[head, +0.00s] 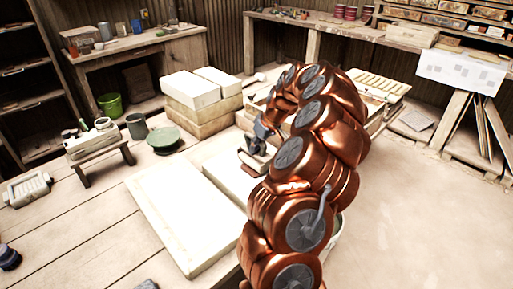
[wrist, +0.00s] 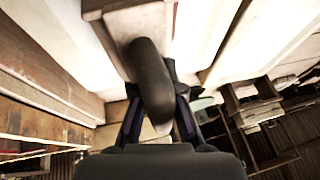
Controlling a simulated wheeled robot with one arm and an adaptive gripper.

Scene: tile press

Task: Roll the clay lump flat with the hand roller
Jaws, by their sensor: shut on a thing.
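My gripper (head: 262,138) reaches down near the far right corner of a large pale slab (head: 222,180). In the wrist view my gripper (wrist: 157,118) is shut on a dark grey, thick, rounded bar (wrist: 152,75). It may be the hand roller or its handle; I cannot tell. A tan block with a pale face (wrist: 140,32) lies at the bar's far end; whether they are joined is unclear. In the head view a small brown block with a pale top (head: 250,164) sits under my gripper. I cannot make out a clay lump; my arm hides part of that area.
Another pale slab (head: 172,225) lies at the front left, its top bare. Stacked pale blocks (head: 190,90) stand behind. A green dish (head: 164,138) and a low bench with jars (head: 97,147) are at left. A wooden tray (head: 373,84) is behind my arm.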

